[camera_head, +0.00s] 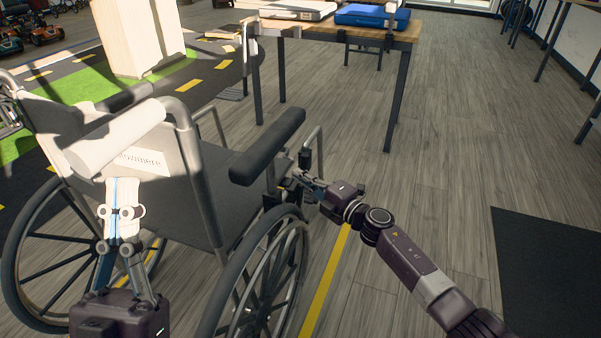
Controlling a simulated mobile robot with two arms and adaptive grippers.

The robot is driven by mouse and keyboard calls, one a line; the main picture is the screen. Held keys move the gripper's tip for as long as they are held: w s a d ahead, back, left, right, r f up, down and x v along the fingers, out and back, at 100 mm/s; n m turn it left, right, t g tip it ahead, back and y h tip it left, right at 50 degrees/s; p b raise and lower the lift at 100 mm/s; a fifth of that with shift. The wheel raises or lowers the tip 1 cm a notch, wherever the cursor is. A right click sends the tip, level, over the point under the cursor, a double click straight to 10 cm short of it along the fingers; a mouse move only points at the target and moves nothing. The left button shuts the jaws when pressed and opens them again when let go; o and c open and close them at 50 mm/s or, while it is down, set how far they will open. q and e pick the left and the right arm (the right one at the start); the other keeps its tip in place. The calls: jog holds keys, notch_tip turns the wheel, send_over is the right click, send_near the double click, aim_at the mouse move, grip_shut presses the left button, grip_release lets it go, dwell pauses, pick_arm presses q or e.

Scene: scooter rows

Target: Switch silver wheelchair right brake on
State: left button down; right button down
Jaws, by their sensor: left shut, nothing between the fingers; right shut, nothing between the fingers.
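The silver wheelchair (196,205) stands at the left, seen from behind, with a dark seat and backrest. Its right armrest (268,146) and right wheel (262,285) face my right arm. My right gripper (287,178) is shut beside the front of the right wheel, below the armrest, close to the frame. The brake lever there is too small and partly hidden to make out, and I cannot tell whether the gripper touches it. My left gripper (124,190) is shut and empty, upright behind the backrest near the push handle.
A wooden table (405,33) with a blue case (372,15) and a white case (298,10) stands ahead. A white pillar (140,35) rises at the back left. A dark mat (545,270) lies at the right; the floor between is clear.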

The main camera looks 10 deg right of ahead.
aim_at(307, 166)
jog(key=w+p, duration=0.1)
jog(key=w+d+m+p, duration=0.1)
jog(key=p, duration=0.1)
jog(key=shift+w+d+r+m+g, duration=0.15)
jog(key=shift+d+r+m+g, duration=0.05)
jog(key=shift+r+m+g, duration=0.1)
pick_arm(q)
jog(key=w+f+g+y, duration=0.2)
jog(key=w+f+g, duration=0.2)
jog(key=f, duration=0.4)
jog(key=w+f+g+y, duration=0.1)
jog(key=w+f+g, duration=0.3)
jog(key=f, duration=0.4)
jog(key=shift+w+d+f+g+y, duration=0.15)
jog(key=shift+f+g+y, duration=0.2)
jog(key=shift+g, duration=0.35)
pick_arm(e)
jog(key=shift+w+d, duration=0.1)
jog(key=shift+w, duration=0.05)
pick_arm(q)
jog(key=shift+r, duration=0.1)
pick_arm(e)
jog(key=shift+w+d, duration=0.1)
jog(key=shift+w, duration=0.1)
pick_arm(q)
jog(key=shift+r, duration=0.1)
pick_arm(e)
jog(key=shift+w+d+r, duration=0.1)
jog(key=shift+d+r, duration=0.05)
jog(key=shift+d, duration=0.05)
